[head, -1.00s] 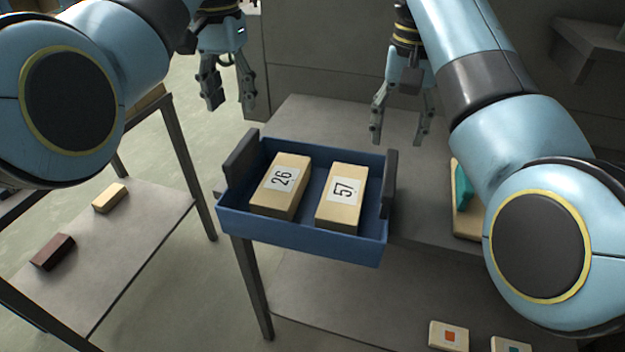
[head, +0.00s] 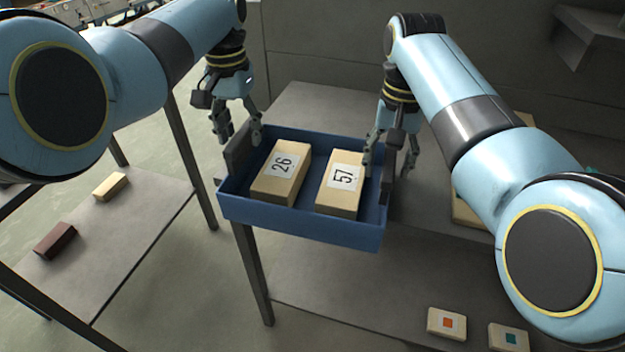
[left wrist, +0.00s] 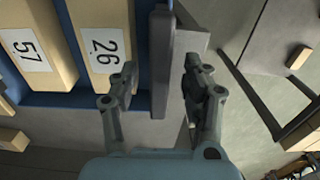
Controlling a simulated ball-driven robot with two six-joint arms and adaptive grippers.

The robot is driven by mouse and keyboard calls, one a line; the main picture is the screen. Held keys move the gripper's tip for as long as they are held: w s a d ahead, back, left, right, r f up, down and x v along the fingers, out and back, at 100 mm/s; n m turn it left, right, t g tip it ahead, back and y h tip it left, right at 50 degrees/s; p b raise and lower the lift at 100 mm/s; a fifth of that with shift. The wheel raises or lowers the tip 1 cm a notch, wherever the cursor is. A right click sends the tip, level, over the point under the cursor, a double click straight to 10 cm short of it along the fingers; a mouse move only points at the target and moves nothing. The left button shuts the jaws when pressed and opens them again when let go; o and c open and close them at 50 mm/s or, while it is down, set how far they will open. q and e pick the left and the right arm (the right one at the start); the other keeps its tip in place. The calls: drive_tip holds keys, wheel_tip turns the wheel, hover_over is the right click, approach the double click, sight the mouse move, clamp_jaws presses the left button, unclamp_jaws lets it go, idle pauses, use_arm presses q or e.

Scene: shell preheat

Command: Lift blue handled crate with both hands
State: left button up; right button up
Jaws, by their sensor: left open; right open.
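The blue crate (head: 300,227) sits at the edge of a grey table, with a dark upright handle on its left side (head: 238,152) and another on its right side (head: 388,178). It holds two tan blocks marked 26 (head: 280,172) and 57 (head: 341,185). My left gripper (head: 240,142) is open at the left handle. In the left wrist view the handle (left wrist: 162,62) stands between the open fingers (left wrist: 158,92), with gaps on both sides. My right gripper (head: 388,165) is open at the right handle, its fingers partly overlapping it; contact cannot be told.
A lower shelf at left bears a pale block (head: 110,186) and a dark brown block (head: 55,241). Two tan blocks with an orange mark (head: 446,323) and a teal mark (head: 508,338) lie on the lower shelf at right. Grey table surface (head: 300,105) is free behind the crate.

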use_arm(q)
drive_tip(key=shift+s+f, duration=0.1)
drive_tip(key=shift+f, duration=0.35)
use_arm(e)
drive_tip(key=shift+f, duration=0.45)
use_arm(q)
clamp_jaws()
use_arm(e)
clamp_jaws()
use_arm(q)
drive_tip(key=shift+r, duration=0.1)
use_arm(e)
drive_tip(key=shift+r, duration=0.1)
